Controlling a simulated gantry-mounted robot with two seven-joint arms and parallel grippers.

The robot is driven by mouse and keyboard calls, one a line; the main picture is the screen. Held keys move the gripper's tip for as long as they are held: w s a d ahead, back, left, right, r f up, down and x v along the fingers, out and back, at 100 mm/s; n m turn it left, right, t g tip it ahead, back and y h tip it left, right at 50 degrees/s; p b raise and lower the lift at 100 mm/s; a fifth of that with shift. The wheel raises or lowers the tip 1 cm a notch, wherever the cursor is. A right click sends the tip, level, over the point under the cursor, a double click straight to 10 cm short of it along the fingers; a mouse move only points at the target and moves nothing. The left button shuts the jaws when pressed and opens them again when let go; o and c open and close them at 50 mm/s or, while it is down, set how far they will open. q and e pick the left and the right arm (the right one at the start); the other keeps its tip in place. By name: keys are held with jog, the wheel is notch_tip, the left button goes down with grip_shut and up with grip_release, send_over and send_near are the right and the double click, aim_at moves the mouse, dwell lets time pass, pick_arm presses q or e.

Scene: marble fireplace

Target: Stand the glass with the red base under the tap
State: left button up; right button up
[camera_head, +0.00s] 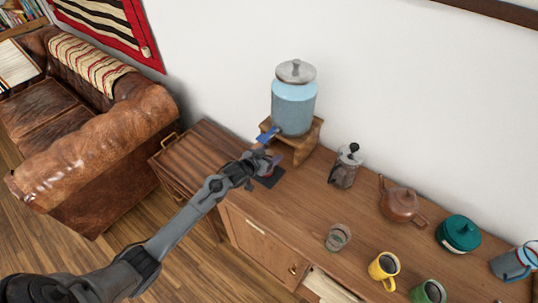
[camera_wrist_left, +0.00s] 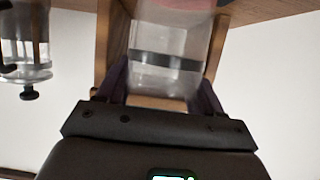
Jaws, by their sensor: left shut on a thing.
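The glass with the red base (camera_wrist_left: 168,72) is between the two fingers of my left gripper (camera_wrist_left: 163,88) in the left wrist view. Its red base shows pink at the top edge of that upside-down view. In the head view my left gripper (camera_head: 265,162) is shut on the glass, just in front of the water dispenser (camera_head: 294,105). The blue tap (camera_head: 267,135) sticks out from the dispenser just above the gripper. A dark mat (camera_head: 271,179) lies below. The gripper mostly hides the glass, and I cannot tell whether its base touches the mat. My right gripper is not in view.
The dispenser stands on a wooden stand (camera_head: 310,136). A French press (camera_head: 346,166) is to its right, then a brown teapot (camera_head: 402,203) and a green canister (camera_head: 459,233). A clear glass (camera_head: 338,237), a yellow mug (camera_head: 384,268) and a green mug (camera_head: 428,292) stand nearer the front.

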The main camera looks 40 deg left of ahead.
pick_arm(q)
jog(key=shift+f, duration=0.1)
jog(key=o, duration=1.6)
jog(key=shift+c, duration=0.2)
jog(key=shift+s+r, duration=0.3)
jog(key=shift+s, duration=0.05)
jog(key=p+v, duration=0.2)
jog(key=v, duration=0.8)
jog(key=s+d+g, duration=0.3)
jog(key=s+d, duration=0.3)
jog(key=s, duration=0.3)
jog(key=s+d+f+m+g, duration=0.1)
jog(key=s+d+g, duration=0.2)
jog(key=s, duration=0.6)
jog(key=s+d+m+g, duration=0.1)
jog(key=s+d+g, duration=0.3)
jog(key=s+d, duration=0.4)
jog(key=shift+s+d+f+h, duration=0.3)
jog(key=shift+s+f, duration=0.1)
